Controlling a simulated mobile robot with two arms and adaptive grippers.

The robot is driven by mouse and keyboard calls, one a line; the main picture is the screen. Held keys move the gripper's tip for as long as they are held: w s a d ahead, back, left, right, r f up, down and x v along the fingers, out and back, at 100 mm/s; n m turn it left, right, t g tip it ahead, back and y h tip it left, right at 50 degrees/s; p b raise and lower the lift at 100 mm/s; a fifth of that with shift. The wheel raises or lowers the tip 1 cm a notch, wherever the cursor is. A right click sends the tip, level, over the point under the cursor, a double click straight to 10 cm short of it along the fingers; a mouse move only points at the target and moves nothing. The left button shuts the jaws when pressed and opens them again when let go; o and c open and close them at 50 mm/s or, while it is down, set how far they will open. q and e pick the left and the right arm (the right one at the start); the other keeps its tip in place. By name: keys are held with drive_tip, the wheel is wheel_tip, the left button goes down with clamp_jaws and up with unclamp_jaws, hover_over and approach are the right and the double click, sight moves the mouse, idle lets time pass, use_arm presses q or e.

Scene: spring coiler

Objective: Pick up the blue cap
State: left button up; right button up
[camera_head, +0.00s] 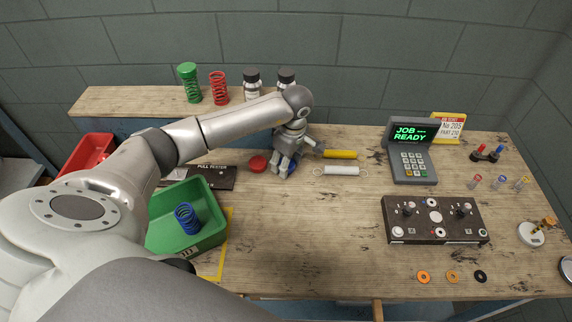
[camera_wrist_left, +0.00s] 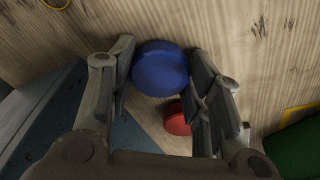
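The blue cap (camera_wrist_left: 160,68) is a round disc between the two fingers of my left gripper (camera_wrist_left: 162,55) in the left wrist view. Both fingers appear to touch its sides. In the head view my left gripper (camera_head: 283,168) points down over the bench, left of the middle. Only a sliver of the blue cap (camera_head: 293,167) shows there, behind the fingers. Whether the cap still rests on the wood is unclear. My right gripper is not in view.
A red cap (camera_head: 258,163) lies just left of the gripper. A yellow-handled tool (camera_head: 340,154) and a spring (camera_head: 341,170) lie to the right. A green bin (camera_head: 212,232) holds a blue spring (camera_head: 186,217). The bench front centre is clear.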

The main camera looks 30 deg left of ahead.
use_arm(q)
drive_tip(key=shift+c, duration=1.2)
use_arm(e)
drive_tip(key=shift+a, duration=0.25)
use_arm(q)
drive_tip(key=shift+r, duration=0.1)
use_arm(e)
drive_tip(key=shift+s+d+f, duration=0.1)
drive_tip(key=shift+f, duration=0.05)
